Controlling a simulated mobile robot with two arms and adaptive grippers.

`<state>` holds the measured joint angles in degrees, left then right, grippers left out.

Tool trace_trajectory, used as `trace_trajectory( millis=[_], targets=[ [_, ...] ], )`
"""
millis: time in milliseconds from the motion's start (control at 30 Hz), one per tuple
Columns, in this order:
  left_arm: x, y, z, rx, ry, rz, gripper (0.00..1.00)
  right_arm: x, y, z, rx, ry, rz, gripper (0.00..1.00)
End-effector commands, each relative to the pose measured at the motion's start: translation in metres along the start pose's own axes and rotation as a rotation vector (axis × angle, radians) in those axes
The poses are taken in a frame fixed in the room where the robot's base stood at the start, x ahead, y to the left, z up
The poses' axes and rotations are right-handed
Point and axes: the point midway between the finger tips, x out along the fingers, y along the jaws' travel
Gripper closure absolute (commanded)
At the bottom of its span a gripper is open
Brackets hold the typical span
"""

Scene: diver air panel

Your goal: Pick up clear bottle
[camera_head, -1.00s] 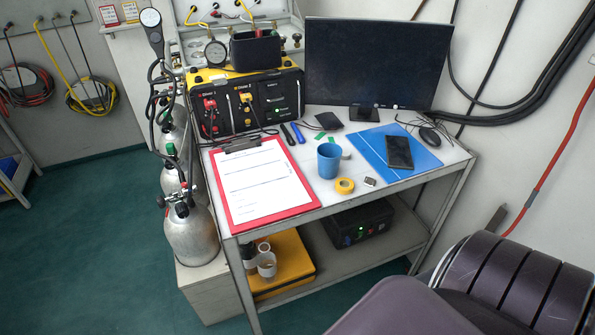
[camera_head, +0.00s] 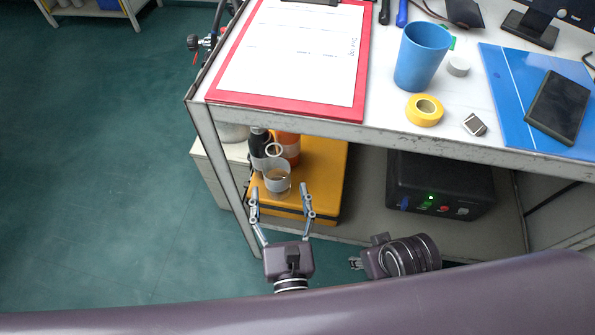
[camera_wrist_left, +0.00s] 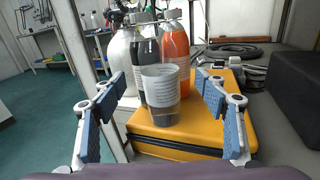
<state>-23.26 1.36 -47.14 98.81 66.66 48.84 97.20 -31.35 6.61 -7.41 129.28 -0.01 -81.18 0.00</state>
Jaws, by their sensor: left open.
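The clear bottle (camera_head: 278,184), see-through with a pale upper band, stands upright on a yellow case (camera_head: 325,165) on the cart's lower shelf. In the left wrist view the clear bottle (camera_wrist_left: 161,98) is centred, in front of a dark bottle (camera_wrist_left: 146,50) and an orange bottle (camera_wrist_left: 176,50). My left gripper (camera_head: 280,192) is open, its fingers pointing at the clear bottle from the near side. In the left wrist view the bottle appears between the spread fingers (camera_wrist_left: 160,84), with no contact visible. What looks like my right gripper (camera_head: 357,263) shows partly, its fingers unclear.
The cart's tabletop edge (camera_head: 400,137) overhangs the shelf. A black box (camera_head: 440,185) stands to the right on the shelf. A cart leg (camera_head: 222,165) is to the left. On top are a blue cup (camera_head: 422,55), yellow tape (camera_head: 424,110) and a red clipboard (camera_head: 290,107).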

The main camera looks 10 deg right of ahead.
Motion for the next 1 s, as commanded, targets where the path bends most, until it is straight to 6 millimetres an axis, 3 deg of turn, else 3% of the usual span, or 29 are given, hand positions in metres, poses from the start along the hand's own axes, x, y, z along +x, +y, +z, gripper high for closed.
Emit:
trace_trajectory(
  millis=[167, 633, 933, 1000],
  targets=[
    [0.011, 0.003, 0.003, -0.072, 0.001, 0.021, 0.34, -0.005, 0.0, 0.0, 0.0, 0.003, 0.0, 0.6],
    [0.072, 0.004, 0.0, -0.065, 0.0, 0.019, 0.34, -0.002, 0.0, 0.0, 0.0, 0.002, 0.001, 0.6],
    [0.077, 0.004, -0.002, -0.064, 0.002, 0.017, 0.34, -0.001, 0.0, 0.0, 0.001, 0.001, 0.001, 0.6],
    [0.077, 0.004, -0.002, -0.064, 0.002, 0.017, 0.4, -0.001, 0.0, 0.0, 0.001, 0.001, 0.001, 0.6]
  ],
)
